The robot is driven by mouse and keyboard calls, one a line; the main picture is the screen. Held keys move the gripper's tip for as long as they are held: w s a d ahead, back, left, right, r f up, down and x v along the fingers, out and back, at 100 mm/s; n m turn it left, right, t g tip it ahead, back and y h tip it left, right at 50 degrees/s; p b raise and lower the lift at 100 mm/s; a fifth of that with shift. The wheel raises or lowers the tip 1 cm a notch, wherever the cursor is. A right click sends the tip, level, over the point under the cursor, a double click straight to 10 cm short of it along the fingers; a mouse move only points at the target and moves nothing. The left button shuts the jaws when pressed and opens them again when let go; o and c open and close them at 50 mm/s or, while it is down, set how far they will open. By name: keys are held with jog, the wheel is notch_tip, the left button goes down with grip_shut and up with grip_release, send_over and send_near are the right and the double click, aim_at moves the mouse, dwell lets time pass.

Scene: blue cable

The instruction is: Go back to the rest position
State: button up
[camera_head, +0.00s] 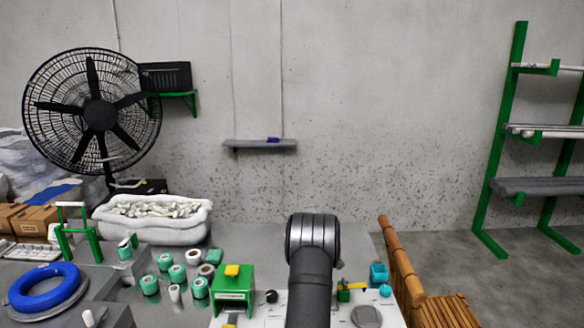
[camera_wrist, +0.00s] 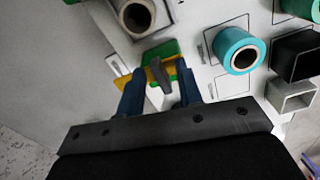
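The blue cable (camera_head: 45,288) lies coiled in a ring on a grey round plate (camera_head: 20,300) at the lower left in the head view. It does not show in the wrist view. My gripper (camera_wrist: 158,92) has its two blue fingers apart in the wrist view. A green and yellow piece (camera_wrist: 160,58) with a dark grey lever shows between and beyond the fingertips. I see no contact between fingers and piece. In the head view my arm stands at the lower middle and hides the gripper.
A white board with a cyan roll (camera_wrist: 238,50) and other parts lies below the gripper.

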jog(key=m, duration=0.4)
jog(key=shift+s, duration=0.15)
jog(key=m, duration=0.4)
jog(key=shift+s+a, duration=0.1)
jog(key=shift+a, duration=0.05)
jog(key=shift+m, duration=0.3)
jog(key=o, duration=0.6)
jog(key=shift+o, duration=0.2)
notch_tip(320, 180, up, 9)
jog(key=s+m+t, duration=0.2)
jog(key=m, duration=0.2)
jog(key=shift+s+a+f+m, duration=0.15)
jog(key=shift+a+m, duration=0.15)
jog(key=shift+a, duration=0.1)
jog(key=s+a+r+m+t, duration=0.1)
jog(key=s+r+m+t, duration=0.3)
jog(key=r, duration=0.3)
jog(key=shift+m+g+h, duration=0.4)
jog(key=shift+m+g, duration=0.2)
jog(key=shift+g, duration=0.1)
jog(key=x, duration=1.7)
jog(key=shift+s, duration=0.15)
